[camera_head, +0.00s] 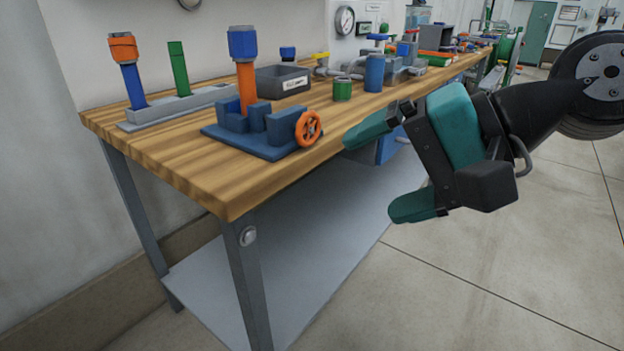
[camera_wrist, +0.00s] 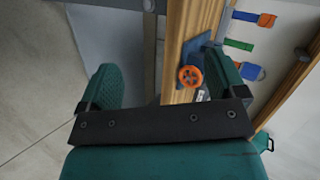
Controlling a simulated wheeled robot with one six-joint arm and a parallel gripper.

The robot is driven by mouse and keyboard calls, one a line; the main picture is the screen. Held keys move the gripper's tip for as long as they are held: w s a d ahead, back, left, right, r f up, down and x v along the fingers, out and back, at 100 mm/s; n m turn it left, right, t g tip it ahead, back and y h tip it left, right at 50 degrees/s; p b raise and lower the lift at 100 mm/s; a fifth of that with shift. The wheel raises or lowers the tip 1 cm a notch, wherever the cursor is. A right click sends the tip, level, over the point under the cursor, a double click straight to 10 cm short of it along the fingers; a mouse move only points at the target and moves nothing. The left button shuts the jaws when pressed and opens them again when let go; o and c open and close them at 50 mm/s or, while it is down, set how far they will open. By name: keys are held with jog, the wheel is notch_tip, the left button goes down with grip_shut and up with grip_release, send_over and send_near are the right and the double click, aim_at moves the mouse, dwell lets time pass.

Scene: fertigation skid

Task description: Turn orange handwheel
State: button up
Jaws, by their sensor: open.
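The orange handwheel (camera_head: 308,128) is mounted on the front right end of a blue vise-like fixture (camera_head: 222,138) on the workbench. It also shows in the wrist view (camera_wrist: 190,76), between my two fingers and nearer the right one. My gripper (camera_head: 378,172) is open and empty, with teal fingers spread wide. In the head view it hangs to the right of the handwheel, off the bench's front edge and apart from the wheel. In the wrist view the fingers (camera_wrist: 158,80) stand left and right. An orange post with a blue cap (camera_head: 244,70) stands upright in the fixture.
The wooden workbench (camera_head: 190,165) has a grey shelf (camera_head: 245,280) below. A grey rack (camera_head: 180,106) holds a blue post with an orange cap and a green post. A grey bin (camera_head: 282,80), green cup (camera_head: 342,90) and blue cylinder (camera_head: 374,72) stand behind.

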jog(key=w+f+m+t+y+b, duration=0.45)
jog(key=w+f+m+b, duration=0.35)
jog(key=b, duration=0.5)
jog(key=m+t+y+b, duration=0.3)
jog(key=m+t+b, duration=0.2)
jog(key=m+b, duration=0.75)
send_near(311, 128)
jog(key=shift+m, duration=0.35)
jog(key=p+x, duration=0.9)
jog(key=p, duration=0.8)
jog(key=shift+w+a+r, duration=0.1)
jog(key=shift+r, duration=0.05)
jog(key=shift+w+a+r, duration=0.15)
jog(key=shift+w+a, duration=0.25)
jog(key=shift+a, duration=0.05)
jog(key=c, duration=0.9)
